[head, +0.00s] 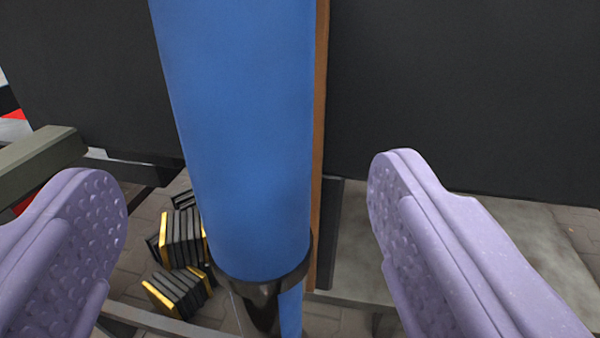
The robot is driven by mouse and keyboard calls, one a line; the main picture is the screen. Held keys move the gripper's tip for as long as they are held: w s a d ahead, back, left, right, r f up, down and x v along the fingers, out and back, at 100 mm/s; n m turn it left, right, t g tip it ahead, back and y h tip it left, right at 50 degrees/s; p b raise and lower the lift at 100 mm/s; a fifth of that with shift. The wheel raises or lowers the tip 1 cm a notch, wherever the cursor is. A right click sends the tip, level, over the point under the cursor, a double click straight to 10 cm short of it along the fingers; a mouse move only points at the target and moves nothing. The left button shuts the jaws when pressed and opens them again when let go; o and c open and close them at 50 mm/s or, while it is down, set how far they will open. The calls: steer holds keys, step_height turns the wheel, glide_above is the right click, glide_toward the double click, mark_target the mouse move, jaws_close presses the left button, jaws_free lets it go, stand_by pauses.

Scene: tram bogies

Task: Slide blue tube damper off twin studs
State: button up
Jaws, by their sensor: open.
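The blue tube damper (245,130) stands nearly upright in the middle of the head view, its top cut off by the frame. A dark collar (268,290) sits at its lower end, with a narrower blue piece (291,312) showing below it. My gripper (245,205) is open, one lilac pad to the left of the tube and one to the right. There is a visible gap on each side, and neither pad appears to touch it. I cannot see the twin studs.
Large dark panels (460,90) stand behind the damper. A brown upright strip (319,140) runs close along its right side. Several black and yellow stacked blocks (180,240) lie low behind, at left. A grey-green bar (40,163) is near the left pad. A grey slab (540,240) lies at right.

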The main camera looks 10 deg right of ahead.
mark_target(241, 163)
steer(key=w+b, duration=0.1)
steer(key=w, duration=0.5)
steer(key=shift+s, duration=0.1)
jaws_close()
steer(key=shift+r, duration=0.1)
stand_by(0.4)
steer(key=shift+s+a, duration=0.35)
steer(key=shift+s, duration=0.6)
steer(key=shift+s+a, duration=0.3)
steer(key=shift+s, duration=0.6)
